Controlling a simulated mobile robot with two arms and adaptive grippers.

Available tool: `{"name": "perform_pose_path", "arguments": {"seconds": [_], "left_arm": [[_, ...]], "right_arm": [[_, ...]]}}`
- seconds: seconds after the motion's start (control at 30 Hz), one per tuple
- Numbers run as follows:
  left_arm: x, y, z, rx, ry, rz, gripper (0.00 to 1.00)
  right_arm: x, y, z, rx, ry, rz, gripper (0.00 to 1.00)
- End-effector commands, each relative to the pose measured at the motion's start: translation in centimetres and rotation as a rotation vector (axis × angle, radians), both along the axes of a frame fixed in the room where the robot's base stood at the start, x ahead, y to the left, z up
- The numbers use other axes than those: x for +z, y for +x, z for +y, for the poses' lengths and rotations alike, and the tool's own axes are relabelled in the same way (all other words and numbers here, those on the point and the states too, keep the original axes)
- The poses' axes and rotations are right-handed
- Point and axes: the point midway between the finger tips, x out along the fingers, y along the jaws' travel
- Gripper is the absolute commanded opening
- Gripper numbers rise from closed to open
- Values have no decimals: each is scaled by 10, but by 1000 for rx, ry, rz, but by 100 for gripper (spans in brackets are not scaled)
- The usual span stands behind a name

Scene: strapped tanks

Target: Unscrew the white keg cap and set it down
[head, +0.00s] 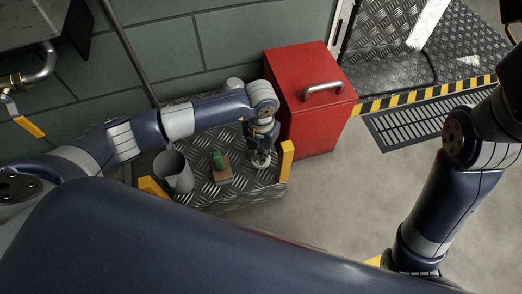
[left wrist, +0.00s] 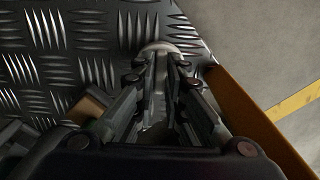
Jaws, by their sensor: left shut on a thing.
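My left gripper (head: 262,152) points down at the right end of the diamond-plate platform (head: 235,193). A pale, round piece, seemingly the white keg cap (head: 261,164), shows at its fingertips. In the left wrist view, the fingers of my left gripper (left wrist: 163,85) are close together on a narrow thing, and the pale rounded edge of the cap (left wrist: 160,47) shows just past the tips. The fingers hide most of it. I cannot tell whether it sits on a keg or is apart from one. My right gripper is out of view.
A grey open bucket (head: 174,172) and a green item (head: 218,160) on a small brown block (head: 222,175) stand on the platform. Yellow corner posts (head: 287,160) edge it. A red cabinet (head: 312,115) is close on the right. The concrete floor in front is clear.

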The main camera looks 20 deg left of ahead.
Motion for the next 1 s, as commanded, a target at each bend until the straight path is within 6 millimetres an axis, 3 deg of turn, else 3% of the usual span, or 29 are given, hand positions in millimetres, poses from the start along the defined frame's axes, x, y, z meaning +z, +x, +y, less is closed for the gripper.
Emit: {"name": "perform_pose_path", "arguments": {"seconds": [0.33, 0.4, 0.47, 0.83, 1.0], "left_arm": [[-2, 0, 0, 0, 0, -1, 0], [-2, 0, 0, 0, 0, 0, 22], [-2, 0, 0, 0, 0, -1, 34], [1, 0, 0, 0, 0, -1, 34], [22, 2, 0, 0, -2, -5, 34]], "right_arm": [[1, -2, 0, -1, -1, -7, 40], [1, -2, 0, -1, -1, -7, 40], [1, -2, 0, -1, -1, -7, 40], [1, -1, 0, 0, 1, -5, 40], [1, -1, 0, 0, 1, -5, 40]]}}
